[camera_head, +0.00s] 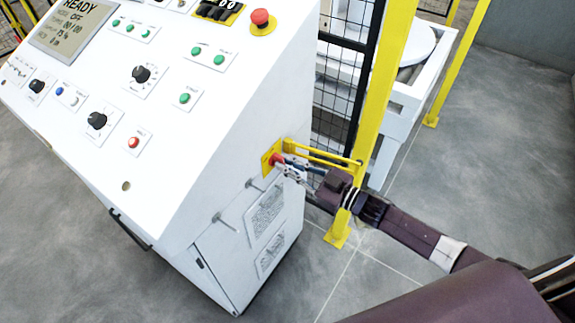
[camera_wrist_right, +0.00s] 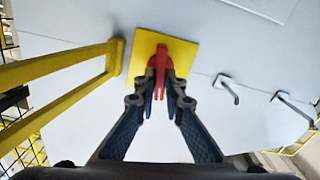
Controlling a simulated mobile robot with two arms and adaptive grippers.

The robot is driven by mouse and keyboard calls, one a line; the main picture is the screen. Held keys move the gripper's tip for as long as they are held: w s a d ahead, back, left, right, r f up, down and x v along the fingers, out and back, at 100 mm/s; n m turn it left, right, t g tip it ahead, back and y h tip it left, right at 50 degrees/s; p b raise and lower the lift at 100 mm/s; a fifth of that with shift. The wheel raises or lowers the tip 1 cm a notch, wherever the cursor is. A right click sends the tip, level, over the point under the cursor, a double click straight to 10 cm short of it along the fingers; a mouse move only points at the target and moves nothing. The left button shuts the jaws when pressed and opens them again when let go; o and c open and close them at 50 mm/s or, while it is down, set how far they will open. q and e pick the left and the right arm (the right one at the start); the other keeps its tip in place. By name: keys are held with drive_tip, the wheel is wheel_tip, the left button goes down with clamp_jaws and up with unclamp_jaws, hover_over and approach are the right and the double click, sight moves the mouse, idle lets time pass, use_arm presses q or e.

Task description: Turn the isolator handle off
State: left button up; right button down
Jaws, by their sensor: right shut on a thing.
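The isolator handle is red and sits on a yellow square plate on the side of the white control cabinet. In the right wrist view the red handle (camera_wrist_right: 160,58) points up and down in the picture, in front of the yellow plate (camera_wrist_right: 183,50). My right gripper (camera_wrist_right: 161,76) has its two fingers closed on the handle, one on each side. In the head view my right gripper (camera_head: 292,168) reaches the cabinet side from the right, and the handle (camera_head: 277,159) shows only in part beside the fingertips. My left gripper is not in view.
A yellow guard bar (camera_head: 320,155) stands out from the cabinet close beside my right gripper. A yellow post (camera_head: 378,90) and black mesh fence stand behind it. Two metal hooks (camera_wrist_right: 228,88) stick out on the other side. The cabinet's sloped panel (camera_head: 150,120) carries knobs and buttons.

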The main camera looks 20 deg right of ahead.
drive_tip(key=n+b, duration=0.1)
drive_tip(key=n, duration=0.3)
drive_tip(key=n+b, duration=0.1)
drive_tip(key=n, duration=0.3)
drive_tip(key=n+b, duration=0.2)
drive_tip(key=n, duration=0.1)
drive_tip(key=shift+s+a+f+n, duration=0.2)
drive_tip(key=shift+a+f+n, duration=0.05)
drive_tip(key=shift+f+n, duration=0.15)
drive_tip(key=shift+n+b, duration=0.9)
drive_tip(key=shift+n, duration=0.9)
drive_tip(key=c, duration=2)
unclamp_jaws()
drive_tip(key=v, duration=1.2)
